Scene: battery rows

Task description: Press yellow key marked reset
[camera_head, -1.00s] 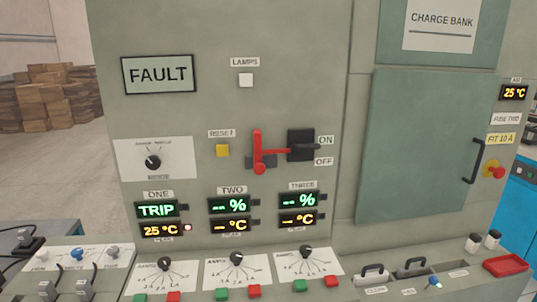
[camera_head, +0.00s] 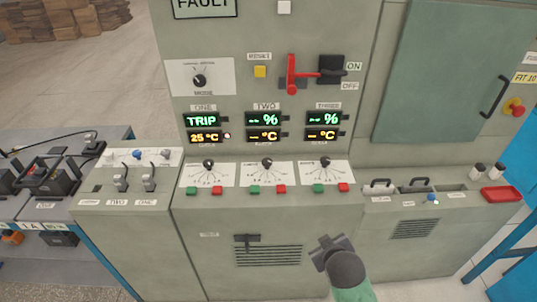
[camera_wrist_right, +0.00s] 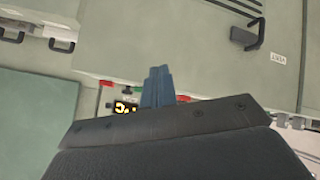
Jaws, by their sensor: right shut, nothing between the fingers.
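My right gripper (camera_head: 328,246) is in the lower middle, in front of the cabinet's lower face, well below and right of the yellow key. Its fingers (camera_wrist_right: 157,86) are together and empty in the right wrist view. The yellow key cannot be made out in the right wrist view. My left gripper is out of view.
A sloping ledge with knobs (camera_head: 267,163) and red and green buttons juts out below the displays (camera_head: 263,127). A black handle (camera_head: 246,240) sticks out on the lower face. A side console with switches (camera_head: 120,175) stands left. A red tray (camera_head: 501,194) lies right.

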